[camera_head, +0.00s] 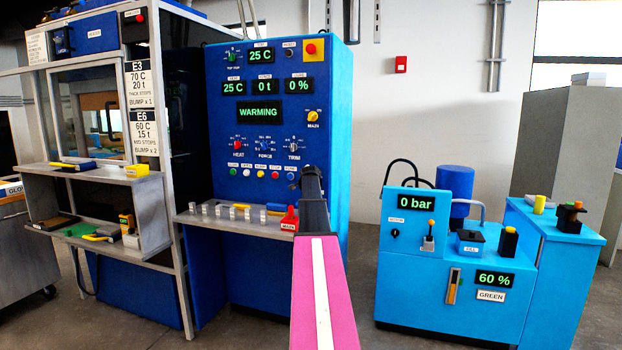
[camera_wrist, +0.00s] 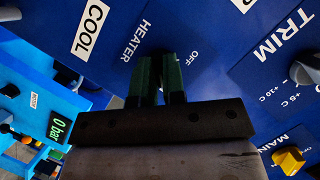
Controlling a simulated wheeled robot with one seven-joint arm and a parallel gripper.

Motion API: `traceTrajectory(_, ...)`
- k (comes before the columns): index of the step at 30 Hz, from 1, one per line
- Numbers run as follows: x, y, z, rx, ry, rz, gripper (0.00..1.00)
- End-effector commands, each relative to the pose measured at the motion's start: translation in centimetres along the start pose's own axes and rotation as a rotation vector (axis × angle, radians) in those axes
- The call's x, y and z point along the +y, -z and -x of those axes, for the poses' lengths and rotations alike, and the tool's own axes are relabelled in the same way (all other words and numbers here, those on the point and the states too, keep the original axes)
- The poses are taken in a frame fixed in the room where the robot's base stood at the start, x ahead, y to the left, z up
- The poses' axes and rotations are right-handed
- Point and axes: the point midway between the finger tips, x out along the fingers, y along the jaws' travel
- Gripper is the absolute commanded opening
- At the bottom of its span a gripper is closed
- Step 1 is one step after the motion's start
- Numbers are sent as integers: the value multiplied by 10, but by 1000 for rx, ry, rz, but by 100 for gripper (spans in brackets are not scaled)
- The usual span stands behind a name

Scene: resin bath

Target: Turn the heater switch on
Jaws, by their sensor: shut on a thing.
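The blue control panel (camera_head: 262,205) stands in the middle of the head view, and its screen reads WARMING (camera_head: 259,112). My gripper (camera_head: 309,172) is at the panel's lower right, with my arm in front of it. In the wrist view, the dark green fingertips of my gripper (camera_wrist: 160,68) are at the panel face, between the HEATER label (camera_wrist: 138,40) and the OFF mark (camera_wrist: 194,58). They are closed on the heater switch, which the fingers hide. Its exact position cannot be seen in either view.
The TRIM knob (camera_wrist: 305,72) and yellow MAIN knob (camera_wrist: 288,160) are close to my gripper. A shelf (camera_head: 240,222) with small metal pieces and a red block (camera_head: 290,219) juts out below. A light-blue pump unit (camera_head: 420,275) stands at right.

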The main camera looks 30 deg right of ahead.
Motion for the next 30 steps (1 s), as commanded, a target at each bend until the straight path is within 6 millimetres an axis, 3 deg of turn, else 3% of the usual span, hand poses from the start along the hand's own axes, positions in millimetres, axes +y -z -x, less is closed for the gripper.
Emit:
traceTrajectory(16, -1, 2, -5, 4, 12, -24, 0)
traceTrajectory(18, -1, 2, -5, 3, 12, -24, 30)
traceTrajectory(19, -1, 2, -5, 3, 12, -24, 36)
traceTrajectory(30, 1, 2, -4, 1, 7, -21, 36)
